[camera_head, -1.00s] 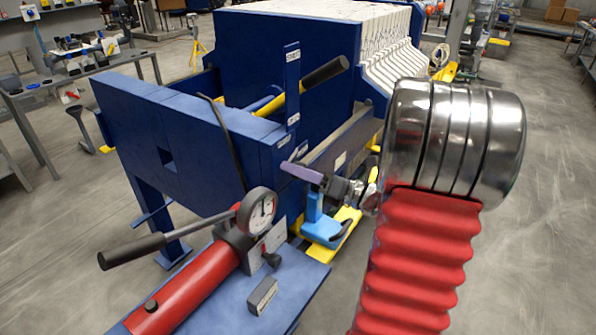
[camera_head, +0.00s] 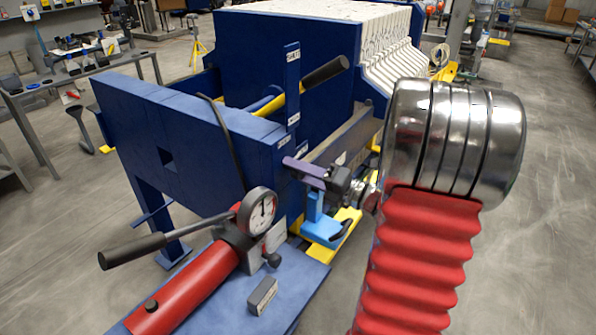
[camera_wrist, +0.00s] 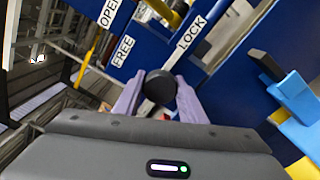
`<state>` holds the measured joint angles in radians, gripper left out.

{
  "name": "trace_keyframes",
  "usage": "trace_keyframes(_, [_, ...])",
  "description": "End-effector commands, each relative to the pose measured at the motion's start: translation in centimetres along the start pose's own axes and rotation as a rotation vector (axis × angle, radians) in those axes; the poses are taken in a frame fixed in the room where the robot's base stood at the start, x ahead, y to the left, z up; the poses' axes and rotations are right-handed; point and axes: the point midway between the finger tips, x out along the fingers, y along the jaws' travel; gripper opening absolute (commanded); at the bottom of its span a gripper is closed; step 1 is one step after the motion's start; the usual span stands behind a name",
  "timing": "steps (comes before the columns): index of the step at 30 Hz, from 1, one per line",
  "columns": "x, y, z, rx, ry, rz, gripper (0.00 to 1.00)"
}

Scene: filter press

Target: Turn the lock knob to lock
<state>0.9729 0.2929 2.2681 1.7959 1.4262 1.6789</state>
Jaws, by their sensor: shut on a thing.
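The lock knob (camera_wrist: 160,87) is a dark round knob in the wrist view, on the blue frame of the press. My gripper (camera_wrist: 157,97) has its two purple fingers on either side of it and is shut on it. A white LOCK label (camera_wrist: 191,31) lies to the upper right of the knob, and a FREE label (camera_wrist: 123,50) lies to its upper left. In the head view my gripper (camera_head: 303,172) is at the end of the blue beam; its fingers hide the knob there.
A red hand pump (camera_head: 190,290) with a gauge (camera_head: 257,210) and a long dark handle (camera_head: 135,250) stands in front. A black-gripped lever (camera_head: 325,70) rises above the beam. A blue bracket (camera_head: 317,222) sits below my gripper.

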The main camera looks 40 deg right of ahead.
Motion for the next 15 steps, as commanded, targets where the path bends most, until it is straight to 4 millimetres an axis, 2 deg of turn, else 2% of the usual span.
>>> trace_keyframes(3, [-0.03,-0.24,-0.05,0.004,-0.001,-0.006,0.15])
trace_keyframes(4, [-0.03,-0.24,-0.05,0.004,-0.001,-0.006,0.38])
trace_keyframes(12, [-0.02,-0.13,-0.01,0.001,-0.001,-0.003,0.56])
trace_keyframes(15, [-0.02,-0.1,0.0,0.001,-0.001,-0.002,0.56])
